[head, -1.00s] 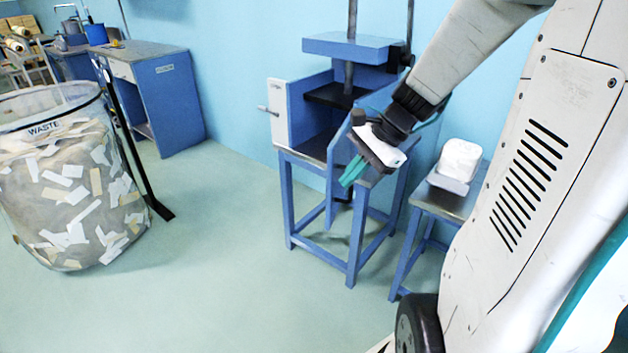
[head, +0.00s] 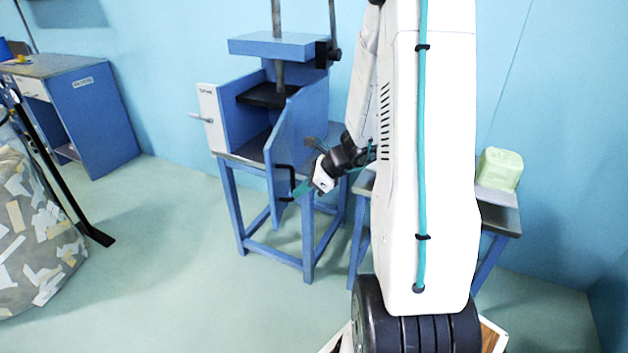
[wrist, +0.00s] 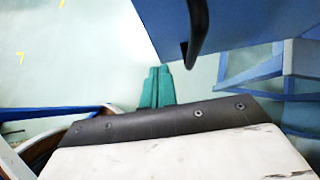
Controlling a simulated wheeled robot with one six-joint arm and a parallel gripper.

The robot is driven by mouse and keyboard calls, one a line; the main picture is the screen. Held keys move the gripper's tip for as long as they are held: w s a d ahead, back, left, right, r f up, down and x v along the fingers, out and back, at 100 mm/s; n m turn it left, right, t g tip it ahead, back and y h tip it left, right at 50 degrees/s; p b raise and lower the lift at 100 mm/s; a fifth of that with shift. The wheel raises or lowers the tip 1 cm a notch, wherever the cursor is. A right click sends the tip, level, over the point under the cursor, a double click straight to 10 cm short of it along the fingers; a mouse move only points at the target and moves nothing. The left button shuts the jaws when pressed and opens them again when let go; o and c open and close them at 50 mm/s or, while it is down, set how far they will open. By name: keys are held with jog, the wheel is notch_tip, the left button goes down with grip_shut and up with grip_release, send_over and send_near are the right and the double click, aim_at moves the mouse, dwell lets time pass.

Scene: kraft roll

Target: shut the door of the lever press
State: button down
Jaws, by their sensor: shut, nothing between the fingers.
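The lever press (head: 262,48) is a blue open-fronted box on a blue stand, with a blue plate raised on a post above. Its blue door (head: 284,150) stands open, swung out from the right front edge, with a black handle (head: 284,183) low on its face. In the wrist view the door (wrist: 235,25) fills the top right, with the handle (wrist: 196,38) hanging near my fingers. My gripper (head: 299,189) is shut and empty, its teal fingertips just right of the handle in the head view. They also show in the wrist view (wrist: 157,88), apart from the handle; contact is not visible.
A white side panel with a lever (head: 208,116) is at the press's left. A side table (head: 497,207) with a pale green block (head: 500,168) stands right, partly behind my arm. A waste bin (head: 30,220) and blue workbench (head: 95,110) are left. Floor in front is clear.

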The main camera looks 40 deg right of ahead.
aim_at(275, 198)
jog(key=shift+w+a+f, duration=0.15)
jog(key=shift+w+a, duration=0.6)
jog(key=shift+w, duration=0.15)
jog(key=shift+w+a+f, duration=0.1)
jog(key=shift+w+a, duration=0.65)
jog(key=shift+w, duration=0.15)
